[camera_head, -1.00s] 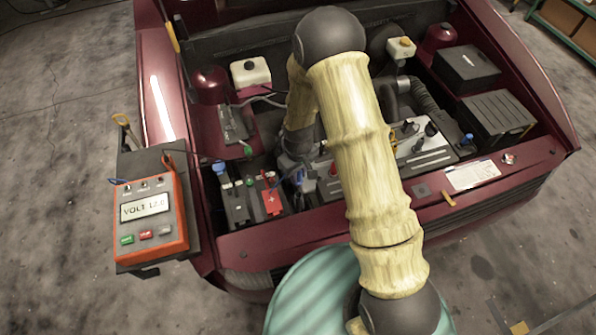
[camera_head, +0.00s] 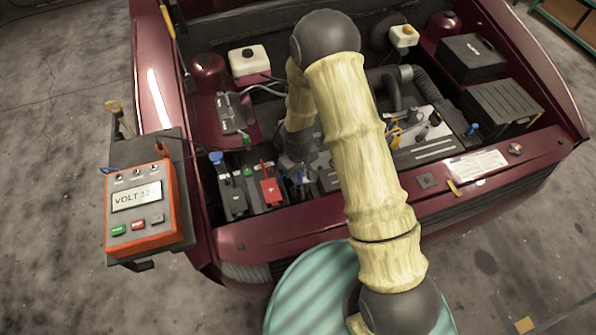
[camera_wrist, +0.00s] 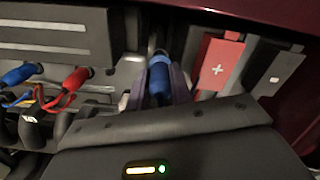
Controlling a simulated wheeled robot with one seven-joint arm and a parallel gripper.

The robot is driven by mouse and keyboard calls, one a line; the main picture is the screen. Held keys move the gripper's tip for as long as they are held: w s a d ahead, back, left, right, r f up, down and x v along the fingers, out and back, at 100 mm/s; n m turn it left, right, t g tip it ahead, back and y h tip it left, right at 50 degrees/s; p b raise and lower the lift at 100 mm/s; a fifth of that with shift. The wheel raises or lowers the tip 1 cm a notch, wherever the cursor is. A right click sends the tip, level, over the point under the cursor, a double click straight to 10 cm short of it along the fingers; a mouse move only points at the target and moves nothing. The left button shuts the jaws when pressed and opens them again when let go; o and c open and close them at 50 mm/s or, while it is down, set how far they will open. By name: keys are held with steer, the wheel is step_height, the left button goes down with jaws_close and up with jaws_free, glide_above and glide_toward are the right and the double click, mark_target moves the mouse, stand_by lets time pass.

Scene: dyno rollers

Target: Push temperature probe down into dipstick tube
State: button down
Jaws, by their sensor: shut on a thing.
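The blue-handled temperature probe (camera_wrist: 159,82) is between the two fingers of my gripper (camera_wrist: 158,95) in the wrist view. My gripper is shut on it. Its lower part is hidden, and so is the dipstick tube; I cannot tell whether the probe is inside the tube. In the head view a bit of blue shows beside my gripper (camera_head: 292,172), low in the engine bay behind the front crossbeam. My own arm covers much of that spot.
A battery with a red cover (camera_head: 270,191) is just left of my gripper; the cover also shows in the wrist view (camera_wrist: 217,64). An orange voltmeter (camera_head: 143,205) stands on the left fender. Blue and red plugs (camera_wrist: 76,78) with wires lie left in the wrist view.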

steer(key=shift+f+b, duration=0.7)
steer(key=shift+f, duration=0.5)
steer(key=c, duration=1.2)
jaws_free()
steer(key=shift+o, duration=0.2)
step_height(320, 180, up, 18)
steer(key=b, duration=0.1)
steer(key=shift+f, duration=0.25)
